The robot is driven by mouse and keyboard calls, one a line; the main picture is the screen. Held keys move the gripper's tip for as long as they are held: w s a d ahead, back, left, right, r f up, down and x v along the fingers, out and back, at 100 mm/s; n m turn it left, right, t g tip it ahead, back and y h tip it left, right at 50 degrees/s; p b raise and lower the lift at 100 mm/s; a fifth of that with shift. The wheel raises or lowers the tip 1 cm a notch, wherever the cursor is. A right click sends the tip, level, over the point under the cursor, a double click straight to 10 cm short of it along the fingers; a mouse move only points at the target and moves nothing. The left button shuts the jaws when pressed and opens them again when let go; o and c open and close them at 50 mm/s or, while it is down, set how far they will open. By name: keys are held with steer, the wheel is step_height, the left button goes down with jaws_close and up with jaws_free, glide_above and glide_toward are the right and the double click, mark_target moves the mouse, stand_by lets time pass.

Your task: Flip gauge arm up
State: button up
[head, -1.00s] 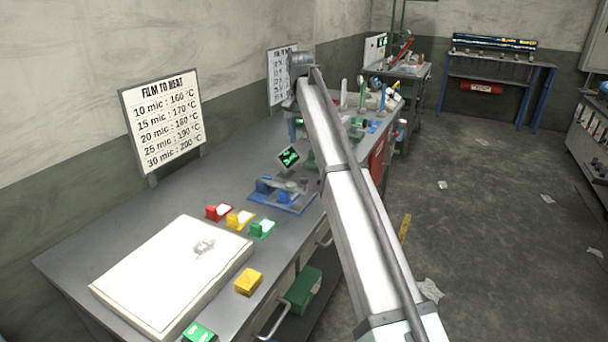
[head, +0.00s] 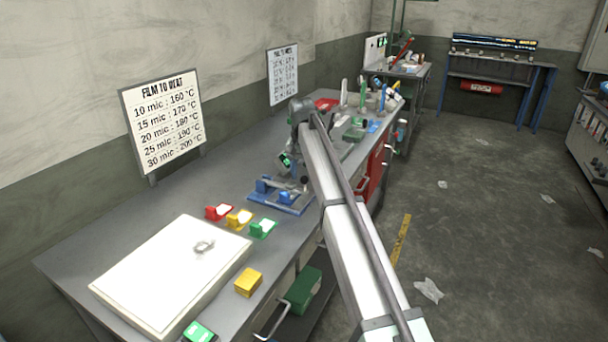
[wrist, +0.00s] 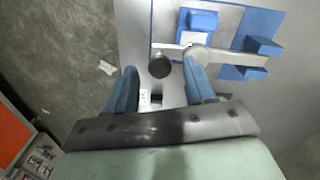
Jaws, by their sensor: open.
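The gauge (head: 278,205) stands on the bench, with a blue base and blue blocks; my gripper and arm partly cover it in the head view. In the wrist view its blue base (wrist: 268,20) carries a light metal gauge arm (wrist: 232,56) lying across it between blue blocks. A dark round knob (wrist: 160,67) shows at the left end of this arm. My gripper (wrist: 160,70) is open, pointing down over the gauge, with a blue finger on either side of the knob. I cannot tell whether either finger touches it.
A small green-lit display (head: 285,160) is beside my gripper. Red, yellow and green holders (head: 240,217) sit nearer on the bench, with a white slab (head: 170,275) at the front left. Bare bench (head: 190,190) lies left of the gauge.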

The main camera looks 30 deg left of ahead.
steer(key=shift+f, duration=0.4)
jaws_close()
stand_by(0.4)
